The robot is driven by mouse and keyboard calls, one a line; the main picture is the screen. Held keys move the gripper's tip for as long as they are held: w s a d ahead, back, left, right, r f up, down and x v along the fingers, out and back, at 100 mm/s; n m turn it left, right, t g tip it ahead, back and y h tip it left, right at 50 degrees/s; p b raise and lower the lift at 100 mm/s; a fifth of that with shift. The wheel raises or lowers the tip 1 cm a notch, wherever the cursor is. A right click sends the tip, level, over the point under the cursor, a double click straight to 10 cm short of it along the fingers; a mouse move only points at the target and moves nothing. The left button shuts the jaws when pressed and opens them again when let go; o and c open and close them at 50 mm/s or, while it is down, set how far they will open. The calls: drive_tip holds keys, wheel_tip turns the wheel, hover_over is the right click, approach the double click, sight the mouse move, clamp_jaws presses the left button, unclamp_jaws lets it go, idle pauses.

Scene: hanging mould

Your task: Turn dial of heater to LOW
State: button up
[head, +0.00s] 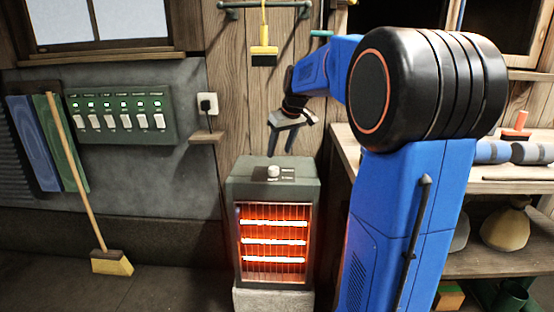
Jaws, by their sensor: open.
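The heater (230,240) is a grey-green box standing on a pale block, with glowing orange bars behind a wire grille. Its dial (273,171) is a small pale knob on the top face. Small markings lie beside the dial, but they are too small to read, so I cannot tell its setting. My gripper (282,150) is open and empty. It points down just above the heater's top, a little above and to the right of the dial, and appears apart from it.
A wooden workbench (480,187) with shelves stands at the right. A green switch panel (121,116) and a plugged socket (207,104) are on the wall. A broom (112,262) leans at the left. A yellow brush (263,52) hangs above the heater. Floor left of the heater is clear.

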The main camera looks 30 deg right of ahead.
drive_tip(key=v, duration=0.8)
drive_tip(key=shift+r, duration=0.25)
drive_tip(key=shift+s, duration=0.1)
drive_tip(key=s+a+f, duration=0.3)
drive_tip(key=s+a, duration=0.4)
drive_tip(key=s, duration=0.1)
drive_tip(key=s+a+f, duration=0.3)
drive_tip(key=s+a, duration=0.3)
drive_tip(key=s, duration=0.2)
drive_tip(key=s+a+f, duration=0.3)
drive_tip(key=s+f, duration=0.4)
drive_tip(key=s, duration=0.1)
drive_tip(key=s+a+f, duration=0.3)
drive_tip(key=s+f, duration=0.4)
drive_tip(key=s, duration=0.1)
drive_tip(key=shift+s+a+m, duration=0.2)
drive_tip(key=shift+s+m, duration=0.05)
drive_tip(key=shift+m, duration=0.05)
